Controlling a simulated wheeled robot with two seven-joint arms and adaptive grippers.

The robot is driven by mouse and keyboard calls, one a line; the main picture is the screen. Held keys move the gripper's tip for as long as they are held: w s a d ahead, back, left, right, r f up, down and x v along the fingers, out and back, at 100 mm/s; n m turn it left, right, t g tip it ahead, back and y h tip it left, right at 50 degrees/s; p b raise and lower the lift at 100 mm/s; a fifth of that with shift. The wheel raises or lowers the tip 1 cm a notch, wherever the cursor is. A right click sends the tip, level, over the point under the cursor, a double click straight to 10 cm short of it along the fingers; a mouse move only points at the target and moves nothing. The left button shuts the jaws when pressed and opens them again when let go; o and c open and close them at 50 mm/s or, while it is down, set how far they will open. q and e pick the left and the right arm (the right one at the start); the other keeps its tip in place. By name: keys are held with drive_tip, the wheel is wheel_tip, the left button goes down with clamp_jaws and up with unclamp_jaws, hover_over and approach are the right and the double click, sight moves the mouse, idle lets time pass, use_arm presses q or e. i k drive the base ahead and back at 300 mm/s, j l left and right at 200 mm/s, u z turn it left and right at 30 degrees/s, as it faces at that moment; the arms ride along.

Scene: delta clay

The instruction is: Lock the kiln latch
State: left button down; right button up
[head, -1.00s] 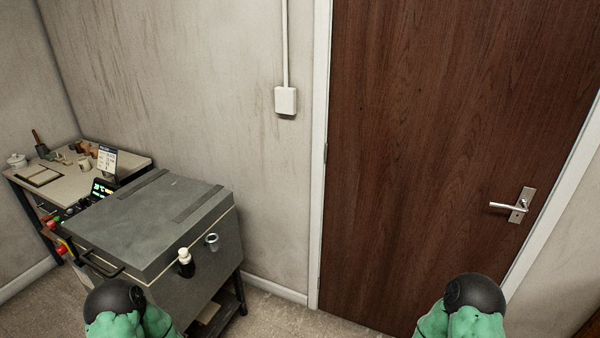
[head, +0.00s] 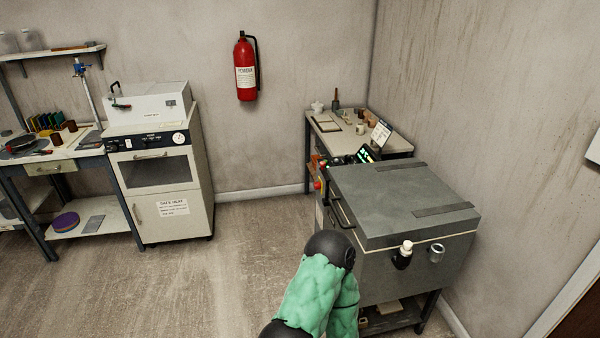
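The kiln appears to be the grey chest-like box (head: 400,205) at right of the head view, standing on a dark frame. Its flat lid is down, with a thin pale seam under it. On the side facing the lower right are a black fitting with a white knob (head: 403,255) and a short metal cylinder (head: 437,253) to its right. Either may belong to the latch; I cannot tell whether it is locked. A dark bar handle (head: 341,212) is on the left side. A green-covered part of my arm hides the kiln's lower left. Neither gripper shows.
A worktable (head: 395,142) with small items stands behind the kiln. A white oven-like cabinet (head: 160,180) and a workbench (head: 45,155) are at left. A red fire extinguisher (head: 246,70) hangs on the wall. The floor (head: 240,240) between is clear.

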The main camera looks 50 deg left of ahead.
sight(321, 163)
drive_tip(key=u, duration=1.35)
drive_tip(key=i+j, duration=0.6)
drive_tip(key=i, duration=0.2)
drive_tip(key=i+j, duration=0.55)
drive_tip(key=i, duration=0.2)
drive_tip(key=i+j+z, duration=0.1)
drive_tip(key=i+j, duration=0.5)
drive_tip(key=i, duration=0.2)
